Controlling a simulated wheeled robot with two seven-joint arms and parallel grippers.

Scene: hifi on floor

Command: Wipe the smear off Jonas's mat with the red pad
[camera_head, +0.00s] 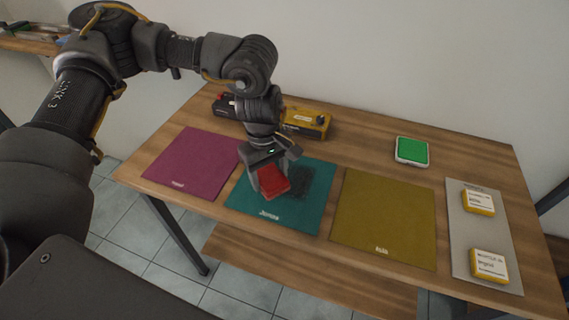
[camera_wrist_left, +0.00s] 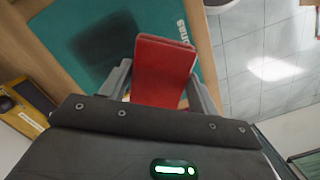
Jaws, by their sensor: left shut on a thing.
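Jonas's mat (camera_head: 313,222) is teal, with "Jonas" lettered along its front edge. It also shows in the left wrist view (camera_wrist_left: 66,25). A dark smear (camera_head: 299,181) covers part of the mat's right half, and in the left wrist view it is a dark patch (camera_wrist_left: 107,38). My left gripper (camera_head: 268,186) is shut on the red pad (camera_head: 274,181), which fills the space between its fingers in the left wrist view (camera_wrist_left: 162,72). The pad is over the mat, left of the smear. I cannot tell whether it touches the mat. My right gripper is not in view.
A magenta mat (camera_head: 192,163) lies left and an olive mat (camera_head: 385,218) right of Jonas's. A green pad in a white holder (camera_head: 411,150) stands behind. A grey sheet (camera_head: 484,234) at right bears two yellow-edged blocks. A yellow device (camera_head: 306,123) is behind the arm.

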